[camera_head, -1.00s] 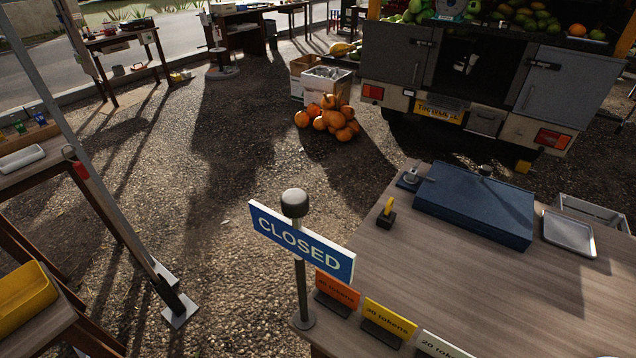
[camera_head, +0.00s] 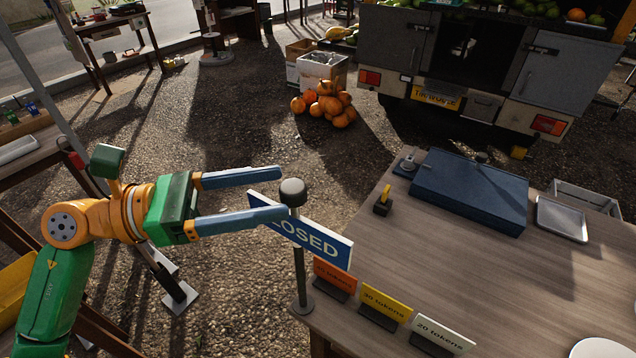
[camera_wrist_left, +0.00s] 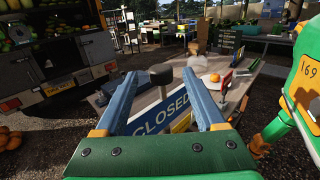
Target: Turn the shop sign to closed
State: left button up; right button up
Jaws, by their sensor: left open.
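The shop sign (camera_head: 318,243) is a blue board with a white edge on a grey post with a round knob (camera_head: 293,192) on top. It reads CLOSED toward the head camera, with its left end partly hidden by a finger. My left gripper (camera_head: 281,194) is open, its two blue fingers pointing right at the knob and the board's left part. In the left wrist view the sign (camera_wrist_left: 165,112) shows between the spread fingers, also reading CLOSED. I cannot tell whether a finger touches it. My right gripper is not seen in the head view.
The wooden table (camera_head: 480,270) holds orange, yellow and white token cards (camera_head: 442,333), a blue case (camera_head: 470,190) and a metal tray (camera_head: 562,218). Pumpkins (camera_head: 325,104) lie on the gravel before the truck (camera_head: 480,75). A slanted pole stands at left. Part of my other arm shows at right in the wrist view.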

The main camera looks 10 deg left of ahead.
pick_arm(q)
jog(key=p+x, duration=0.4)
jog(key=x, duration=0.3)
jog(key=shift+f, duration=0.15)
grip_shut()
jog(key=shift+p, duration=0.3)
dwell(0.9)
